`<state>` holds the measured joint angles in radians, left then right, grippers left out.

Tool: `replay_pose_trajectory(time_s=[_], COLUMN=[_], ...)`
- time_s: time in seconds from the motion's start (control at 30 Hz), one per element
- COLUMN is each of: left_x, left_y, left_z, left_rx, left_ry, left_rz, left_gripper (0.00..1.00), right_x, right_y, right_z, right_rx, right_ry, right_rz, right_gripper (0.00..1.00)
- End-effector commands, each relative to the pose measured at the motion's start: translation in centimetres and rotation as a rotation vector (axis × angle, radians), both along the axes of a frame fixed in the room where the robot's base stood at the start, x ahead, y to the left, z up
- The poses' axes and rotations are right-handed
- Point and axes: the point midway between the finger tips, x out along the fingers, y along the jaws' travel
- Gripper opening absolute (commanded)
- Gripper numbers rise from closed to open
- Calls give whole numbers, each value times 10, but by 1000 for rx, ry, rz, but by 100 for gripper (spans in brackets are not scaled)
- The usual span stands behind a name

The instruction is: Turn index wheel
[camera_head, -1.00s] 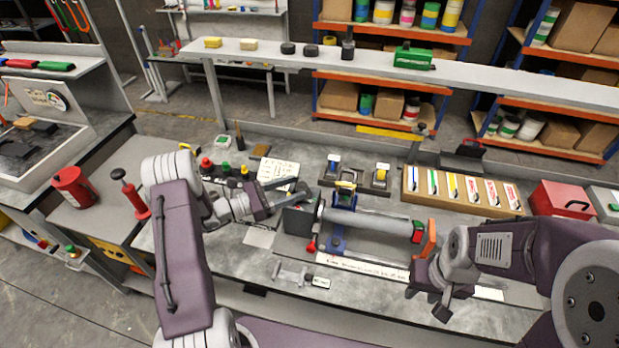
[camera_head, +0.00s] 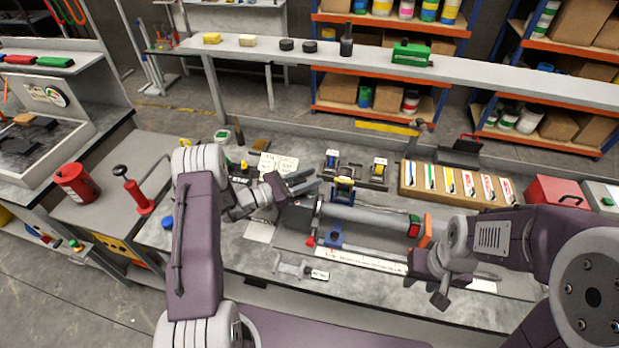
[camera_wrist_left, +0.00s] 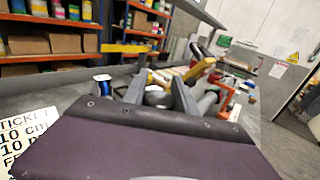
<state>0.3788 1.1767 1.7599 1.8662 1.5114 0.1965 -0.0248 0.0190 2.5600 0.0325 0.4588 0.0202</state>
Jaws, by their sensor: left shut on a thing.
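A grey tube (camera_head: 370,218) lies in a fixture on the bench, with a dark index wheel or end block (camera_head: 296,216) at its left end. My left gripper (camera_head: 303,184) is at the upper edge of that dark part. In the left wrist view its two fingers (camera_wrist_left: 160,92) are close around a small rounded pale thing, which looks like part of the wheel; most of the wheel is hidden. A red knob (camera_head: 310,240) sits low beside the dark part. My right gripper (camera_head: 428,268) is by the orange part (camera_head: 427,231) at the tube's right end; its fingers are not clear.
A blue clamp (camera_head: 343,190) stands behind the tube. A wooden tray of coloured strips (camera_head: 455,185) and a red box (camera_head: 556,192) stand at the back right. A paper ticket (camera_head: 276,166) lies behind my left gripper. A grey bracket (camera_head: 293,267) lies in front.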

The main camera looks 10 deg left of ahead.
Motion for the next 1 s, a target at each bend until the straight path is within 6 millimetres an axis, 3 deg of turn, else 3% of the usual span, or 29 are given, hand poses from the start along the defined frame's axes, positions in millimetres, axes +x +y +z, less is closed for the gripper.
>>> replay_pose_trajectory(time_s=[0.4, 0.83, 0.87, 0.9, 1.0], left_x=[7, 9, 9, 9, 8], left_y=[7, 11, 11, 11, 11], left_z=[0, 2, 2, 2, 1], left_rx=[-2, 1, 1, 1, 1], left_ry=[-1, -4, -4, -4, -2], left_rz=[413, 465, 465, 465, 465], left_gripper=[0, 0, 42, 53, 53], right_x=[0, 0, 0, 0, 0], right_y=[0, 0, 0, 0, 0], right_z=[-8, -8, -8, -8, -8], right_rx=[0, 0, 0, 0, 0], right_ry=[0, 0, 0, 0, 0], right_rz=[0, 0, 0, 0, 0], right_gripper=[36, 36, 36, 36, 36])
